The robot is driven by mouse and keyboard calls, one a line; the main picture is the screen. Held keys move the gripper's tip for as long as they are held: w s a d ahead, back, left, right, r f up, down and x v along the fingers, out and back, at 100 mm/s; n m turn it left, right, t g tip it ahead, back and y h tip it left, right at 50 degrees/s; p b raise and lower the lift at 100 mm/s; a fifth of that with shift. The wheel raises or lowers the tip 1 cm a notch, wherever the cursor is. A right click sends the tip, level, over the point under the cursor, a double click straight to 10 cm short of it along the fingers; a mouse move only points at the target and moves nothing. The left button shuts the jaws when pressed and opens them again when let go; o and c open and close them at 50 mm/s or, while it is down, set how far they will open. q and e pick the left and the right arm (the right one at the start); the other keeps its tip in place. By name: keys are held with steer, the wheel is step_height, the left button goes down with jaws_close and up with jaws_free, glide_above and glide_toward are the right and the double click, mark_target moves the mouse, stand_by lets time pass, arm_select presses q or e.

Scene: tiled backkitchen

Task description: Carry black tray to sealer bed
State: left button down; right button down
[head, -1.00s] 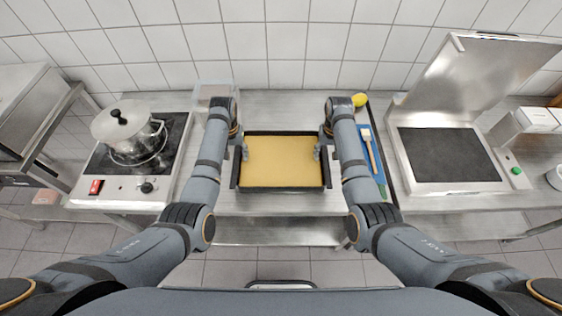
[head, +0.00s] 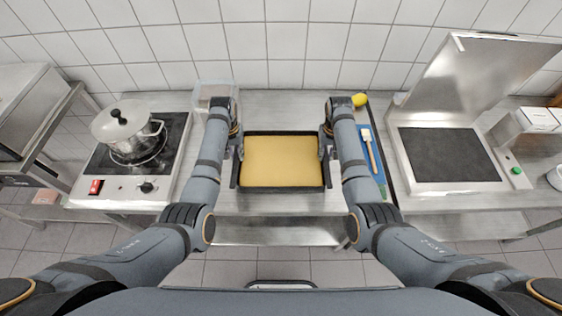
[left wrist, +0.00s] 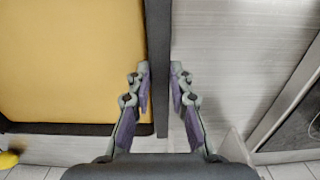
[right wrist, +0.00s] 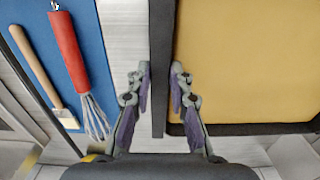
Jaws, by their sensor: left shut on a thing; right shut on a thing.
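The black tray (head: 282,189), filled with a flat yellow-tan layer, lies on the steel counter in the middle of the head view. My left gripper (head: 238,148) is shut on its left wall; in the left wrist view the fingers (left wrist: 160,84) stand either side of the wall. My right gripper (head: 326,148) is shut on the right wall, and the right wrist view shows its fingers (right wrist: 161,84) around it. The sealer bed (head: 449,156) is a dark flat plate at the right, with its steel lid (head: 480,80) raised. Whether the tray touches the counter is unclear.
A blue mat (head: 383,172) with a brush (head: 370,150) and a red-handled whisk (right wrist: 66,50) lies between tray and sealer. A lemon (head: 360,100) lies behind. A pot (head: 135,140) stands on the hob at left. A clear container (head: 205,95) sits behind my left arm.

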arm_select(q)
steer(key=shift+r, duration=0.15)
arm_select(e)
steer(key=shift+r, duration=0.15)
